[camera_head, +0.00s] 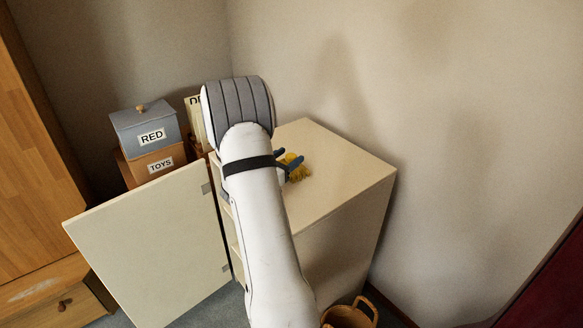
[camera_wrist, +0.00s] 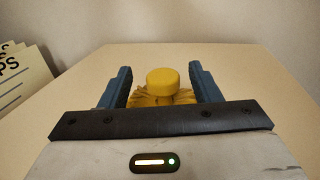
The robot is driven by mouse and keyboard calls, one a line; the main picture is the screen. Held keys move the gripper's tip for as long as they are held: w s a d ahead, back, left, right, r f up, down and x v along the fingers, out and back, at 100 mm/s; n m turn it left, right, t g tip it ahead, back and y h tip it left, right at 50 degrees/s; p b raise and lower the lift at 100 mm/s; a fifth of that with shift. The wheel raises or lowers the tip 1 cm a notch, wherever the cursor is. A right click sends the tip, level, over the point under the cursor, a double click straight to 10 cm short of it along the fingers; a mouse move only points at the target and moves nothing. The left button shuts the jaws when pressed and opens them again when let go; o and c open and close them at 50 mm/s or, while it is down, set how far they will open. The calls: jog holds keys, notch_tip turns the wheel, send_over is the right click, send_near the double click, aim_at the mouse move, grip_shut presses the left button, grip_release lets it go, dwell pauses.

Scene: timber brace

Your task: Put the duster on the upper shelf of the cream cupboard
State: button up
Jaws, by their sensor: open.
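The duster, with a yellow round handle end (camera_wrist: 162,80) and a yellow fringe, sits on the bare top of the cream cupboard (camera_head: 340,165). In the head view the duster's yellow fringe (camera_head: 298,172) shows just right of my arm. My gripper (camera_wrist: 160,72) is open, with one blue finger on each side of the duster. Whether the fingers touch it I cannot tell. In the head view my gripper (camera_head: 290,161) is mostly hidden behind my arm. The cupboard door (camera_head: 150,245) stands open to the left. The shelves are largely hidden by my arm.
A grey-blue box marked RED (camera_head: 130,128) rests on a brown box marked TOYS (camera_head: 148,165) behind the door. Lettered cards stand beside them. A wooden cabinet (camera_head: 25,150) is at the left, a basket (camera_head: 350,314) at the front. The cupboard top's right side is clear.

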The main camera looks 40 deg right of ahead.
jog(key=d, duration=0.4)
jog(key=shift+a, duration=0.1)
jog(key=shift+c, duration=0.4)
jog(key=c, duration=1.1)
